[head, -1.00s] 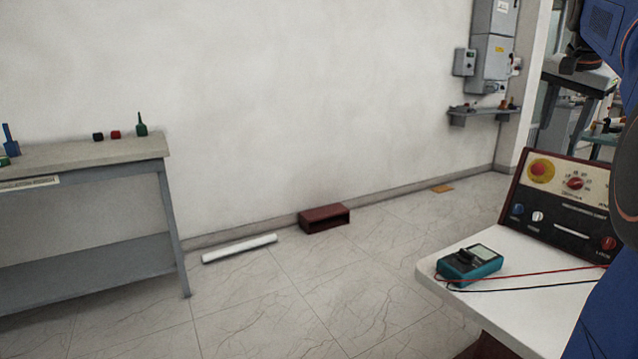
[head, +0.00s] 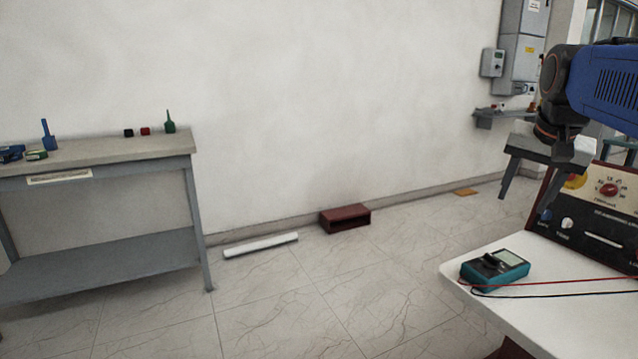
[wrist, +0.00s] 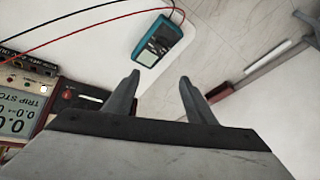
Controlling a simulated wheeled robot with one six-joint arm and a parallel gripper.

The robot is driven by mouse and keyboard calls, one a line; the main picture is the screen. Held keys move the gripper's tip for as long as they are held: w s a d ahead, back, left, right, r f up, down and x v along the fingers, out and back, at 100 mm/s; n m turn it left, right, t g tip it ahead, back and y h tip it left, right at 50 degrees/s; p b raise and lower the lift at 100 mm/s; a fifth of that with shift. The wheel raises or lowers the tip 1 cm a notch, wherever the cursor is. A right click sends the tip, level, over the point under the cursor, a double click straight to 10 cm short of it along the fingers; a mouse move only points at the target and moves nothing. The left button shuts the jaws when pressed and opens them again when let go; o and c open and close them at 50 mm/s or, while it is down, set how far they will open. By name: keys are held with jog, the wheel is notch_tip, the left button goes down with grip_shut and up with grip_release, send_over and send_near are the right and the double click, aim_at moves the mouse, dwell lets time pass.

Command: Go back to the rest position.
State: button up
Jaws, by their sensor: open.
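My gripper (head: 531,182) hangs from my blue arm at the right of the head view, its fingers pointing down. It is in the air beside the control panel and above the white table. In the wrist view my gripper (wrist: 158,84) has its two fingers spread wide, with nothing between them. The teal multimeter (head: 494,268) lies on the white table (head: 535,318), apart from the fingers. It also shows beyond the fingertips in the wrist view (wrist: 158,42).
Red and black leads run from the multimeter. A grey workbench (head: 100,152) is at the left.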

jog(key=s+a+f+n, duration=0.2)
jog(key=s+a+f, duration=0.3)
jog(key=f, duration=0.3)
jog(key=s+a+f+n+y, duration=0.1)
jog(key=s+a+f+n, duration=0.2)
jog(key=s+a+f, duration=0.2)
jog(key=s+a+f+n+y, duration=0.1)
jog(key=s+a+f+n, duration=0.2)
jog(key=f, duration=0.8)
jog(key=s+a, duration=0.2)
jog(key=s, duration=0.2)
jog(key=shift+a+f, duration=0.25)
jog(key=shift+a, duration=0.1)
